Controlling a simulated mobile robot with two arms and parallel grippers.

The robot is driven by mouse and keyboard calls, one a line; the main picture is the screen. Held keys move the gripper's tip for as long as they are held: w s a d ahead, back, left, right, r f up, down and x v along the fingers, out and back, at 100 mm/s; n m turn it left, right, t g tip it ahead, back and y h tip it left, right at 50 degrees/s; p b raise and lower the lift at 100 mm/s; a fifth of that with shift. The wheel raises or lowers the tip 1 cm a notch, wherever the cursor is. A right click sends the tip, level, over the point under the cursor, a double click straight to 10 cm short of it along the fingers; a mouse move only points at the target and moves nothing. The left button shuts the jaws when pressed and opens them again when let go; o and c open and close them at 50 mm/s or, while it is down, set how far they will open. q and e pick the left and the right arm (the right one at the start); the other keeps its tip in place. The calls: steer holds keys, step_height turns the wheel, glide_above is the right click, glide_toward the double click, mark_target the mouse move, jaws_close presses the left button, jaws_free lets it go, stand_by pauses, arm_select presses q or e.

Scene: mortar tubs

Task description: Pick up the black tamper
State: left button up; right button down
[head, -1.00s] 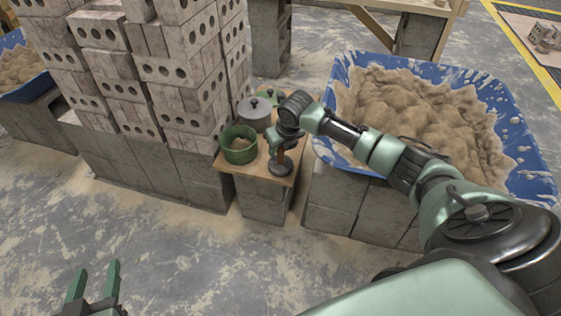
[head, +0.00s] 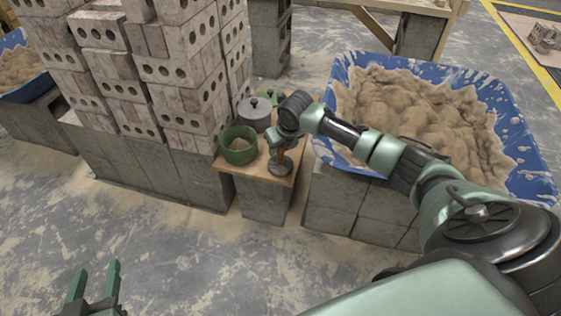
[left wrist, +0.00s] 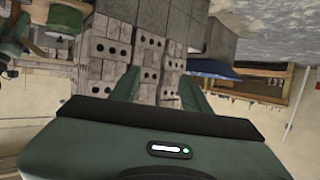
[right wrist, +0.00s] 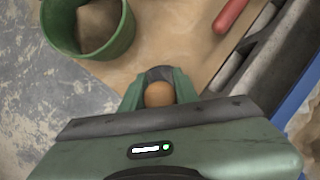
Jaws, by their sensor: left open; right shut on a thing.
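The black tamper (head: 280,169) has a dark round base and a wooden handle. It stands upright near the front right of a small wooden board; I cannot tell whether its base touches the board. My right gripper (head: 284,145) is above it, shut on the handle. In the right wrist view the round wooden handle top (right wrist: 158,95) sits between the fingers, with part of the dark base behind it. My left gripper (head: 94,284) is open and empty, low at the left, far from the tamper.
A green pot (head: 239,155) stands just left of the tamper, and a grey lidded pot (head: 253,115) behind it. A red-handled thing (right wrist: 230,14) lies nearby. A brick stack (head: 190,90) rises at left. A blue mortar tub (head: 530,150) is at right, under my right arm.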

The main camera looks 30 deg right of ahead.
steer(key=shift+r, duration=0.15)
stand_by(0.6)
steer(key=shift+r, duration=0.2)
step_height(320, 180, up, 7)
steer(key=p, duration=0.2)
steer(key=shift+f+p, duration=0.1)
steer(key=shift+p, duration=0.2)
step_height(320, 180, up, 5)
steer(key=shift+p, duration=0.7)
arm_select(q)
steer(key=s+a+f+g+y+p, duration=0.1)
steer(key=s+a+f+g, duration=0.1)
steer(key=s+f+g, duration=0.2)
steer(key=s+a+f+g+y+p, duration=0.1)
steer(key=s+a+f+g, duration=0.2)
steer(key=s+g, duration=0.3)
steer(key=shift+s+a+f+n+y, duration=0.35)
steer(key=shift+s+f, duration=0.5)
steer(key=shift+s, duration=1.9)
arm_select(e)
step_height(320, 180, up, 8)
steer(key=shift+f, duration=0.15)
arm_select(q)
steer(key=shift+d, duration=0.1)
